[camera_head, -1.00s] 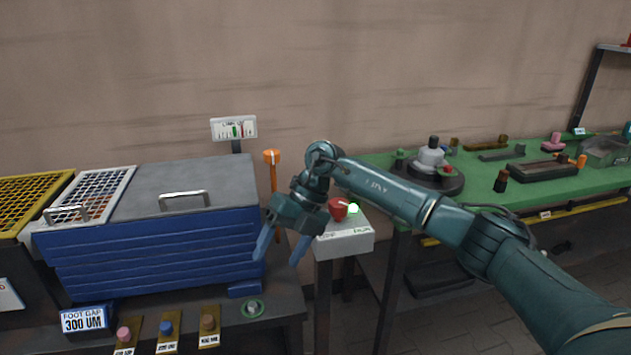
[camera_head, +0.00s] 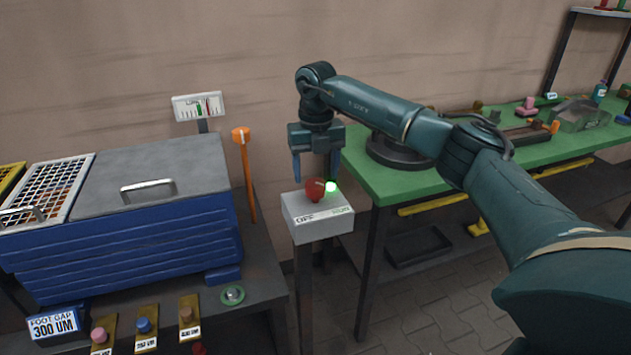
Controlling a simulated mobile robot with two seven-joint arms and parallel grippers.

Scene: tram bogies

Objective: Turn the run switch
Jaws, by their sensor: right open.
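The run switch is a red knob (camera_head: 315,189) on top of a grey box (camera_head: 318,222) on a post. The box front carries the word OFF at the left and a greenish label at the right. A green light (camera_head: 331,187) glows beside the knob. My right gripper (camera_head: 315,178) points down over the box with its fingers apart. One finger is left of the knob and the other is at its right, behind or near the light. I cannot tell whether either finger touches the knob. My left gripper is not in view.
A blue bin with a grey lid (camera_head: 150,190) stands at the left, with an orange lever (camera_head: 246,175) between it and the switch box. A green bench (camera_head: 385,185) stands close at the right. A small gauge (camera_head: 199,107) rises behind the bin.

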